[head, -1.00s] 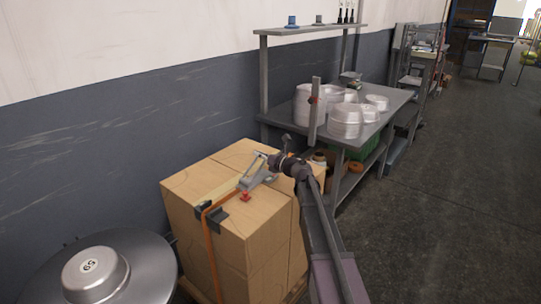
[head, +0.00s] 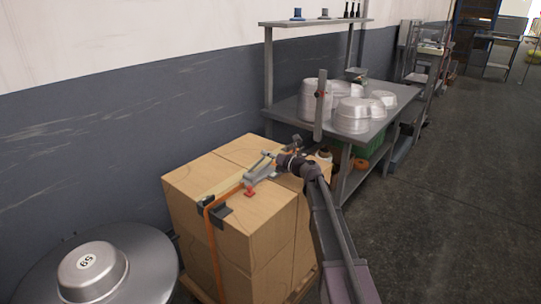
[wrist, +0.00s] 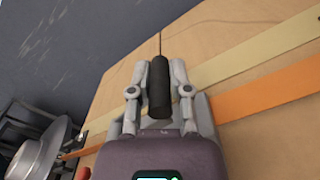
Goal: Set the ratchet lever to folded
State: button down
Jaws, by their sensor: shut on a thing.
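The ratchet (head: 259,174) sits on top of a stack of cardboard boxes, on an orange strap (head: 212,245), with a small red part (head: 249,191) at its near end. My gripper (head: 268,156) is at the ratchet, just above the box top. In the wrist view a dark cylindrical grip (wrist: 158,92), taken as the lever's handle, lies between the two grey fingers of my gripper (wrist: 161,72), which are shut on it. The lever's exact angle is hard to tell; my gripper hides part of it.
The cardboard boxes (head: 235,222) stand on a pallet by the wall. A round metal lid-like object marked 59 (head: 90,272) is at the lower left. A metal table (head: 385,120) with several pans is behind. Open floor (head: 460,220) lies right.

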jog(key=c, duration=0.6)
grip_release()
jog(key=shift+o, duration=0.2)
jog(key=shift+s, duration=0.1)
jog(key=v, duration=1.2)
jog(key=shift+s, duration=0.1)
